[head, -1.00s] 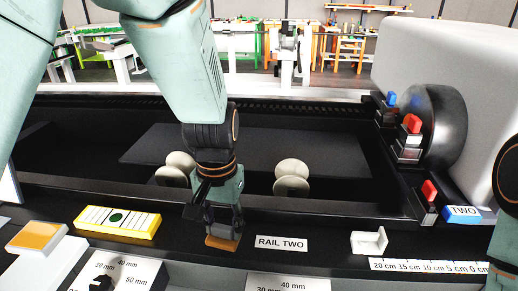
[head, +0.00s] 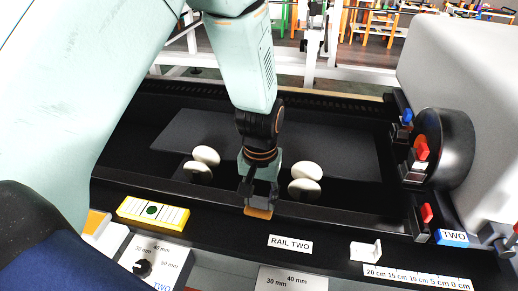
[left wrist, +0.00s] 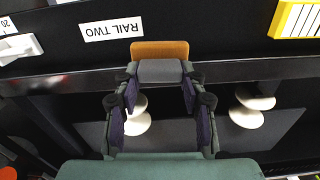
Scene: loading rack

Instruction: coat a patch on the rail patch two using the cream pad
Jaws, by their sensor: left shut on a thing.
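My left gripper (head: 259,196) is shut on a pad (head: 258,212) with a grey back and an orange-tan face. The tan edge shows low in the grip; I cannot make out a cream colour. In the left wrist view the pad (left wrist: 160,50) sits between the fingertips (left wrist: 160,75), in front of the dark rail edge. The rail (head: 225,229) is a black ledge with a "RAIL TWO" label (head: 290,244), which lies right of the pad. The pad appears to hover by the rail's inner edge. No separate patch can be made out. My right gripper is out of view.
A yellow-framed box (head: 153,212) stands on the ledge at left. A white bracket (head: 366,251) and a scale (head: 417,277) are at right. White rounded pieces (head: 206,155) (head: 308,170) stand in the trough behind. A grey housing (head: 465,75) with red levers stands at right.

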